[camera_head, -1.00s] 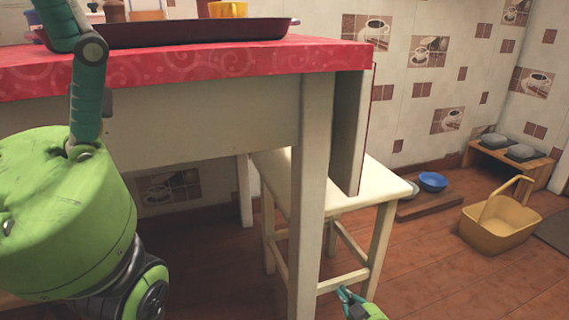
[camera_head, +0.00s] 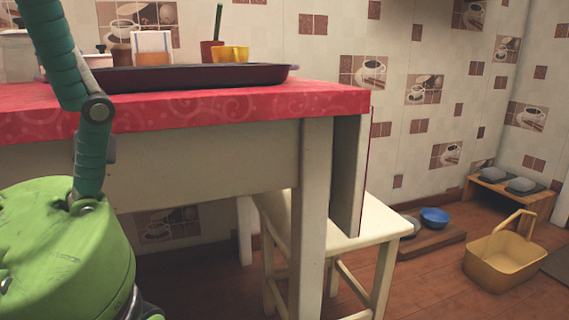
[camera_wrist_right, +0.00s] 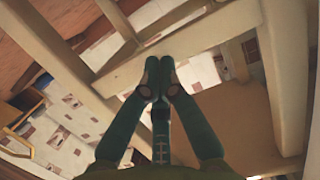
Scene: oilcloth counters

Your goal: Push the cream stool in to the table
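The cream stool (camera_head: 375,222) stands upright at the right end of the table (camera_head: 210,160), partly behind a table leg and the hanging side leaf. Its right part sticks out past the leaf. The table has a red patterned cloth. My right gripper (camera_wrist_right: 159,66) is out of the head view. In the right wrist view its teal fingers are together with nothing seen between them, and the tips lie by a cream wooden bar; I cannot tell whether they touch it. Part of my left gripper (camera_head: 90,135) shows close up at the left, its fingertips cut off.
A dark red tray (camera_head: 190,78) with yellow mugs (camera_head: 231,54) is on the table. A blue bowl (camera_head: 434,216) on a wooden board, a yellow basket (camera_head: 502,258) and a low wooden stand (camera_head: 508,196) are at the right.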

